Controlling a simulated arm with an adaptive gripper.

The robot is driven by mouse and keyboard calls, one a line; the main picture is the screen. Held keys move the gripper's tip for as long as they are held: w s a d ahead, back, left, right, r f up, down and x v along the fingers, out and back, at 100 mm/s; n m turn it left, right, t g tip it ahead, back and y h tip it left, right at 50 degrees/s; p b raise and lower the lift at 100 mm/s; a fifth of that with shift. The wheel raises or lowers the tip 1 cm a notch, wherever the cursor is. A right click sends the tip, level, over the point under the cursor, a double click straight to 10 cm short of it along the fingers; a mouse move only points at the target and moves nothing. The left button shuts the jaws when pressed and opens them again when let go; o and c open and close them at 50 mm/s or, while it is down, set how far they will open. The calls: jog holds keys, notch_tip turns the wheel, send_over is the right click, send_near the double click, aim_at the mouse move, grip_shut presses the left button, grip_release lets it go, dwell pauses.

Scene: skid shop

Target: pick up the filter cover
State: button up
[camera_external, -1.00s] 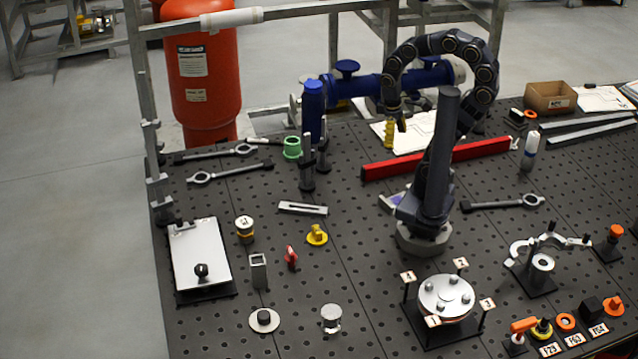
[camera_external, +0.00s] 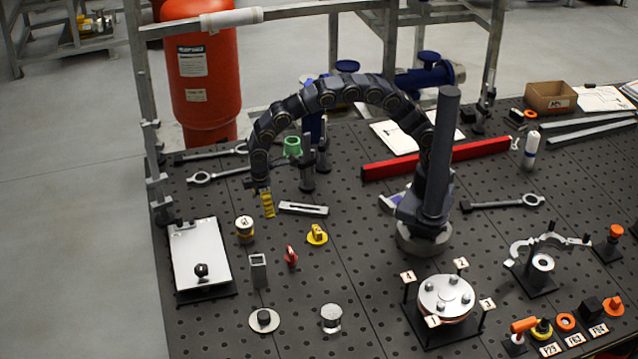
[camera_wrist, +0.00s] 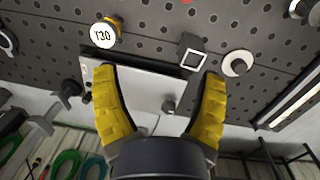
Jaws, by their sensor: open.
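A flat white rectangular plate with a dark round knob, which looks like the filter cover (camera_external: 203,248), lies on a black frame at the table's left edge. In the wrist view the filter cover (camera_wrist: 145,92) shows between and behind the yellow fingers, with its knob right of centre. My gripper (camera_external: 268,212) is open and empty, pointing down above the table, behind and to the right of the plate. In the wrist view my gripper (camera_wrist: 160,95) has its fingers wide apart, touching nothing that I can see. The fingers and wrist hide parts of the plate.
A round can marked T30 (camera_external: 244,229) stands between my gripper and the plate. A square tube (camera_external: 258,271), a red part (camera_external: 291,257), a yellow knob (camera_external: 317,235) and a slotted bar (camera_external: 303,208) stand nearby. Black stands (camera_external: 307,175) rise behind.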

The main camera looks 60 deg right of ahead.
jog(key=s+a+f+n, duration=0.3)
jog(key=a+f, duration=0.3)
jog(key=a, duration=0.4)
jog(key=n+y, duration=0.1)
jog(key=n, duration=0.1)
send_over(262, 320)
jog(key=f, duration=0.6)
jog(key=shift+w+d+f, duration=0.2)
jog(key=shift+w+d, duration=0.05)
jog(key=shift+w, duration=0.15)
jog(key=shift+s+a+f, duration=0.1)
jog(key=shift+f, duration=0.2)
jog(key=f, duration=0.7)
jog(key=shift+s+a+f, duration=0.1)
jog(key=shift+s+f, duration=0.05)
jog(key=shift+s, duration=0.15)
jog(key=c, duration=1.2)
